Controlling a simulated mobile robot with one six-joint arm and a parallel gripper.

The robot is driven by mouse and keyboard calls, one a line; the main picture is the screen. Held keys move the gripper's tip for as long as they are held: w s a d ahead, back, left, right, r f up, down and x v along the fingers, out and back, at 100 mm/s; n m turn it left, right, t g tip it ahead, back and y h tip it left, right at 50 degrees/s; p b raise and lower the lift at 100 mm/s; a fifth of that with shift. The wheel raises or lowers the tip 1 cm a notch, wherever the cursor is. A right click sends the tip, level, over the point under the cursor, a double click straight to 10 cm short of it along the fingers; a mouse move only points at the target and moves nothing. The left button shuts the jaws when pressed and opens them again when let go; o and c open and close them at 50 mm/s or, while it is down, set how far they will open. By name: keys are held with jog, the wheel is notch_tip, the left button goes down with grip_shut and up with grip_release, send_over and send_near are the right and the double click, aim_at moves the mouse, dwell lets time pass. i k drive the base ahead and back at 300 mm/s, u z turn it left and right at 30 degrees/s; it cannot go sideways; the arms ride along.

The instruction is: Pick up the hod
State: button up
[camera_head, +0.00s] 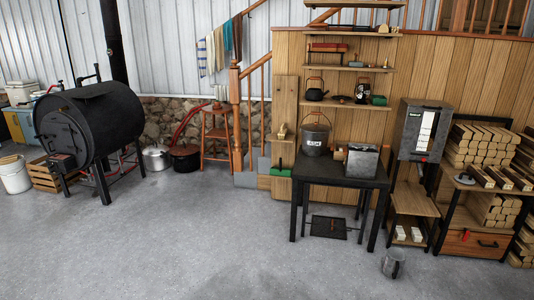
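I cannot tell for certain which vessel is the hod. A grey metal bucket (314,138) with a raised handle and a white label, apparently reading "ASH", stands upright on the black table (338,180). A small grey metal can (394,264) stands on the floor in front of the table, to its right. A grey metal box (362,161) is on the table, to the right of the bucket. My gripper is not in view, so I cannot see its state or its place relative to these.
A black barrel stove (90,120) stands at left, with a white bucket (14,176) and a wooden crate (45,176) near it. A black tray (328,228) lies under the table. The floor (190,245) in front is clear.

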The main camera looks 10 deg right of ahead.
aim_at(394, 265)
jog(key=u, duration=0.05)
jog(key=i, duration=1.7)
jog(key=z, duration=0.45)
jog(key=i, duration=1.45)
jog(key=z, duration=0.35)
